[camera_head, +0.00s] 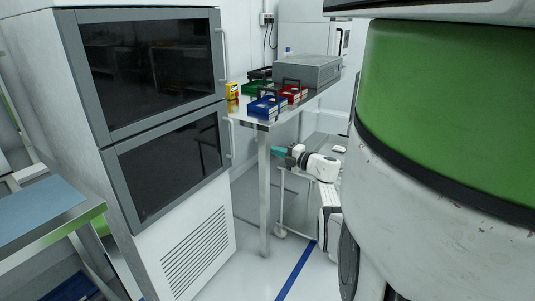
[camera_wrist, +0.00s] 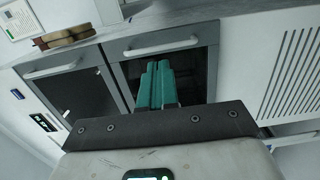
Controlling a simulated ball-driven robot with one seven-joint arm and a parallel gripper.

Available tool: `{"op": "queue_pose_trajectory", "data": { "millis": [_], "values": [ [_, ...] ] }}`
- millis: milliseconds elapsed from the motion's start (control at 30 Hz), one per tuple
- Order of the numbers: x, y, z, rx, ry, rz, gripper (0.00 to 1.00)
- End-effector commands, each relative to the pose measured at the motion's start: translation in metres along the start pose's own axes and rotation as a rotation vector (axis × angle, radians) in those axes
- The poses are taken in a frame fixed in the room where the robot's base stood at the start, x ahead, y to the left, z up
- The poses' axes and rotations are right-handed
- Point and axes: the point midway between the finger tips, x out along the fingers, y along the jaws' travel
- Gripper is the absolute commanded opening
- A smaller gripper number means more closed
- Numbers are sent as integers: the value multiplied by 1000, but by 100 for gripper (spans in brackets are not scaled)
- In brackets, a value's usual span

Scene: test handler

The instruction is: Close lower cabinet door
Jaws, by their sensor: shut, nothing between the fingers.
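The cabinet's lower door (camera_head: 170,165) has a dark glass panel in a grey frame and a vertical handle (camera_head: 226,140) at its right edge. It looks flush with the cabinet front, or nearly so; a small gap cannot be ruled out. In the wrist view the lower door (camera_wrist: 197,70) appears turned sideways, with its handle (camera_wrist: 160,45) beyond my fingers. My gripper (camera_head: 276,150) has teal fingers, shut and empty, and stands to the right of the door, apart from it. The fingers (camera_wrist: 155,82) point toward the door and hide part of its glass.
The upper door (camera_head: 150,70) looks shut. A vented panel (camera_head: 197,252) lies below the lower door. A metal table (camera_head: 263,190) carrying blue, red and green bins and a grey box stands right of the cabinet. A large green and white body (camera_head: 450,130) fills the right side.

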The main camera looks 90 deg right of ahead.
Motion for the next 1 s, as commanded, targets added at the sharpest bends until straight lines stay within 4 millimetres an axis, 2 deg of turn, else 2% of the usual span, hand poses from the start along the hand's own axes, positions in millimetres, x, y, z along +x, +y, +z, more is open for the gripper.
{"op": "queue_pose_trajectory", "data": {
  "millis": [100,300,967,1000],
  "values": [
    [-14,-1,12,0,-3,-1,0],
    [-24,0,19,1,-1,0,0],
    [-25,0,20,1,0,0,0],
    [-19,-1,15,4,-4,5,0]
  ]
}}
